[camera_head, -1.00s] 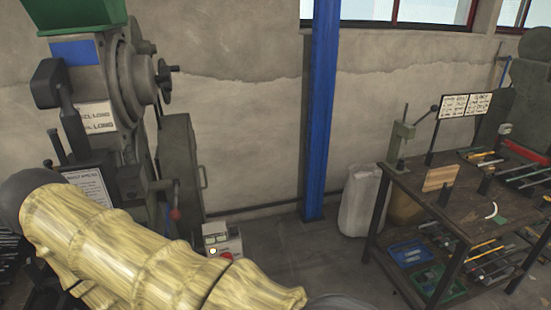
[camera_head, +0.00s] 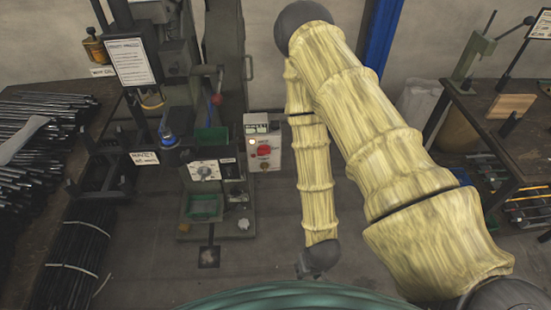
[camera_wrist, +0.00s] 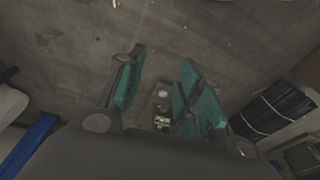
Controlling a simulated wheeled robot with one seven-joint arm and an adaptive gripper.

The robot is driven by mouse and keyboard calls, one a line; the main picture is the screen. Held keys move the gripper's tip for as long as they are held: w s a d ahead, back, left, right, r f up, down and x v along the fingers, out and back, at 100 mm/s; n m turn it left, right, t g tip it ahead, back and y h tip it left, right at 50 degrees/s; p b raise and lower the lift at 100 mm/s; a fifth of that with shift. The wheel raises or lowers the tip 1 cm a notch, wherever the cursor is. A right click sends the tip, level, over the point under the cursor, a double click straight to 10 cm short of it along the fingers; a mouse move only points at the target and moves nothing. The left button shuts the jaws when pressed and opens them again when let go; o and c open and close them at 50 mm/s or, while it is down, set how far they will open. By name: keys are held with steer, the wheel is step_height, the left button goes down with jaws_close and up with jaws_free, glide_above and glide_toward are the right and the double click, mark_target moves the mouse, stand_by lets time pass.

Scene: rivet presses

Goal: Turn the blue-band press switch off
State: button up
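A press (camera_head: 218,70) stands left of centre in the head view; its upper part is out of frame and no blue band shows on it now. A pale control box (camera_head: 262,160) with a round red button (camera_head: 264,150) and small labels stands beside it, right of its base. I cannot tell which control is the switch. My gripper (camera_wrist: 162,66) shows two teal fingers, apart and empty, in the wrist view.
Dark rods lie on a table (camera_head: 62,92) at left, with bundles of rods below. A workbench (camera_head: 490,122) stands at right, near a blue post (camera_head: 384,35). Bare floor (camera_head: 150,270) lies in front of the press. The wrist view faces mostly floor.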

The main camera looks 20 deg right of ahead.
steer(key=w+a+f+m+t+b, duration=0.1)
steer(key=w+f+m+t+b, duration=0.1)
steer(key=w+b, duration=0.35)
steer(key=w+a+f+m+t+b, duration=0.2)
steer(key=w+f+b, duration=0.15)
steer(key=w, duration=0.35)
steer(key=m+t+h+b, duration=0.5)
steer(key=m+t+b, duration=0.85)
steer(key=b, duration=1.65)
glide_toward(264, 155)
steer(key=shift+m+g, duration=0.75)
steer(key=shift+m, duration=0.2)
steer(key=x, duration=0.3)
steer(key=r+b+x, duration=0.1)
steer(key=x, duration=0.5)
steer(key=shift+w+r, duration=0.2)
steer(key=shift+w, duration=0.05)
jaws_close()
